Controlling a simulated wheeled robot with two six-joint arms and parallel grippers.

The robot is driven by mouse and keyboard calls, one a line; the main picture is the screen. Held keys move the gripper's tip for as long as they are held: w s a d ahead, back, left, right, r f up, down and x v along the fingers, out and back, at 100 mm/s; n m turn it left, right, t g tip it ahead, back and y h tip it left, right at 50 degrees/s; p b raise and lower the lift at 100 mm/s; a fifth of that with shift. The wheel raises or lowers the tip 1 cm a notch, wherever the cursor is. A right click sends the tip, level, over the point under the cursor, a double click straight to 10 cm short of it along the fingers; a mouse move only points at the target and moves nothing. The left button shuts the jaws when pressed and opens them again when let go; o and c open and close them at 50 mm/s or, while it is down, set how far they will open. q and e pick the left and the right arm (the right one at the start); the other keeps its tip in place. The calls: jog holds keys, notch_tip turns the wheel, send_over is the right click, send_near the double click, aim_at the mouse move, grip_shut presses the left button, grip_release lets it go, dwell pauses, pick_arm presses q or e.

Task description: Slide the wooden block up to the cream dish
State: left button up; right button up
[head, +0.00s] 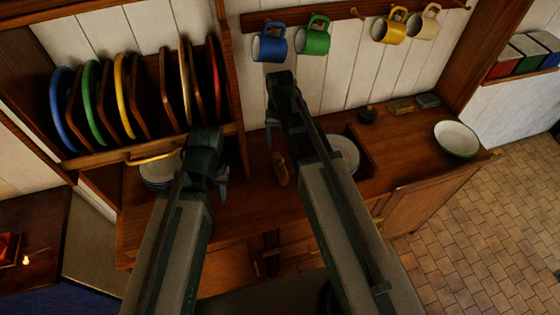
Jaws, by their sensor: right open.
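A small brown wooden piece (281,169) lies on the counter between my two arms; it looks like the wooden block, but its shape is partly unclear. A cream dish with a green rim (457,138) sits at the right end of the counter, well apart from it. My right gripper (270,135) is open above the back of the counter, up and slightly left of the brown piece, with one finger clearly visible. My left gripper (223,188) is above the counter, left of the brown piece. Its fingers overlap, so its opening is unclear.
Pale plates (343,155) sit partly behind my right arm, and more plates (160,168) are at the left. Mugs (313,40) hang above.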

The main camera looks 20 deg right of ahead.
aim_at(280, 159)
notch_tip(280, 159, down, 9)
jog(key=b, duration=0.8)
grip_shut()
dwell(1.0)
